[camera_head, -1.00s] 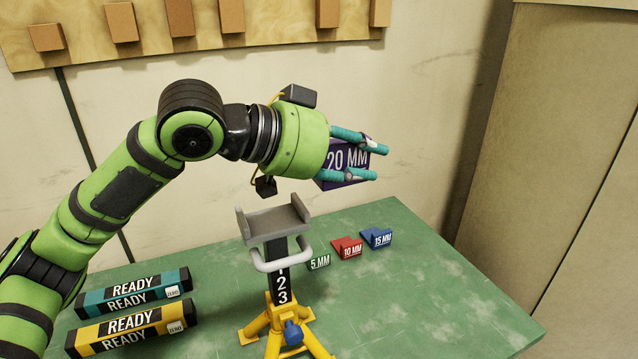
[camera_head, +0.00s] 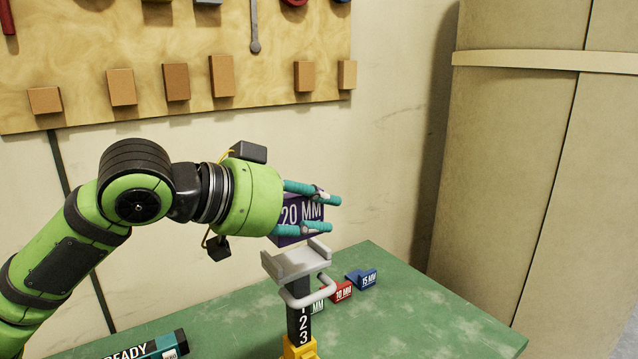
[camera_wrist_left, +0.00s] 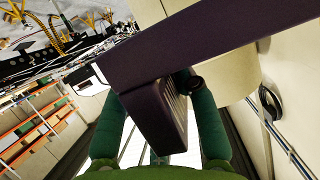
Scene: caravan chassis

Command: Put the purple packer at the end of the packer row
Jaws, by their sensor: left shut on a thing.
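My left gripper (camera_head: 322,213) is shut on the purple packer (camera_head: 289,217), marked 20 MM, and holds it up in the air. In the left wrist view the purple packer (camera_wrist_left: 205,38) looks dark and large between the green fingers. The packer row stands on the green table: a 5 MM packer (camera_head: 318,305), mostly hidden by the stand, a red 10 MM packer (camera_head: 341,292) and a blue 15 MM packer (camera_head: 366,279) at the right end. The held packer appears above and left of the row. My right gripper is not in view.
A jack stand (camera_head: 300,288) with a grey cradle rises in front of the row, just below the held packer in the picture. A teal READY bar (camera_head: 150,349) lies at lower left. The green table (camera_head: 440,318) is clear right of the blue packer.

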